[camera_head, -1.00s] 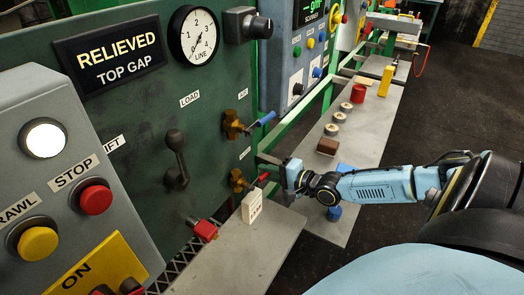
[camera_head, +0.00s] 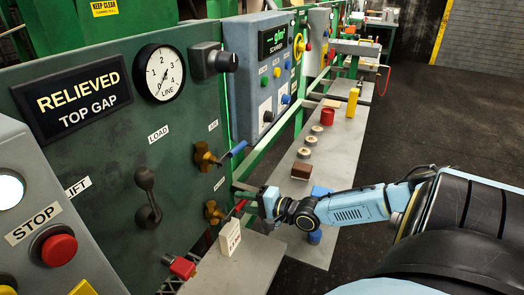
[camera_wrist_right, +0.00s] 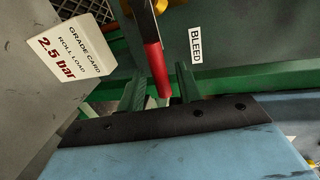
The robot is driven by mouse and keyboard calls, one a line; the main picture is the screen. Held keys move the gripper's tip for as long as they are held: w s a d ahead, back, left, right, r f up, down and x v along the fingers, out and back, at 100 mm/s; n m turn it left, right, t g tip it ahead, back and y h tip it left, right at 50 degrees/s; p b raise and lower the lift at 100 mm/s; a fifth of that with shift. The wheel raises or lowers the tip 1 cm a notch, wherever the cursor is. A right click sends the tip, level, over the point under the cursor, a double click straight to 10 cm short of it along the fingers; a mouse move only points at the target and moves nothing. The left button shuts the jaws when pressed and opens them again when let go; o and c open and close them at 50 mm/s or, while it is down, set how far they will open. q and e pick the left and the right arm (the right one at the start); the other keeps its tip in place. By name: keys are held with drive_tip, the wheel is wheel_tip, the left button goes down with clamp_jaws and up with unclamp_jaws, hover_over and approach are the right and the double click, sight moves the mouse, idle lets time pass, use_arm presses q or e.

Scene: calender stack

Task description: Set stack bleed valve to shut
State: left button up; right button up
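The bleed valve (camera_head: 213,212) is a brass body with a red lever on the green panel, below the valve with the blue lever. Its red lever (camera_head: 239,207) points out from the panel toward my right gripper (camera_head: 256,203). In the right wrist view, the red lever (camera_wrist_right: 153,62) reaches down between the two dark green fingers of the gripper (camera_wrist_right: 160,88). The fingers stand apart on either side of it, with gaps visible. The BLEED label (camera_wrist_right: 195,46) is beside it. My left gripper is not in view.
A white grade card block (camera_head: 230,238), reading 2.5 bar, stands on the grey shelf just below the valve. The blue-lever valve (camera_head: 206,157) is close above. A black load lever (camera_head: 147,195) is to the left. A bench (camera_head: 335,150) with several small items runs behind the gripper.

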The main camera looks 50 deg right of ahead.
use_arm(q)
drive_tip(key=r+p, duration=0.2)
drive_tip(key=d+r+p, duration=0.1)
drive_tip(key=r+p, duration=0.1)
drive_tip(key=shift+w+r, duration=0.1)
use_arm(e)
drive_tip(key=v, duration=1.3)
drive_tip(key=shift+f, duration=0.1)
drive_tip(key=s+a+f+n+g+h, duration=0.1)
drive_tip(key=s+f+n+g+h, duration=0.3)
drive_tip(key=f, duration=0.9)
drive_tip(key=s+a+f+n+g, duration=0.15)
drive_tip(key=s+f+n, duration=0.55)
drive_tip(key=f, duration=0.7)
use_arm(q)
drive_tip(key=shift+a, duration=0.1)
use_arm(e)
drive_tip(key=s+a+f+n+g, duration=0.3)
drive_tip(key=s+a+f, duration=0.3)
drive_tip(key=s+a, duration=0.3)
drive_tip(key=s+a+f+n+g, duration=0.4)
drive_tip(key=s+a+f, duration=0.3)
drive_tip(key=s+a, duration=0.2)
drive_tip(key=shift+a+f+g, duration=0.2)
drive_tip(key=shift+a+g, duration=0.1)
drive_tip(key=shift+g, duration=0.55)
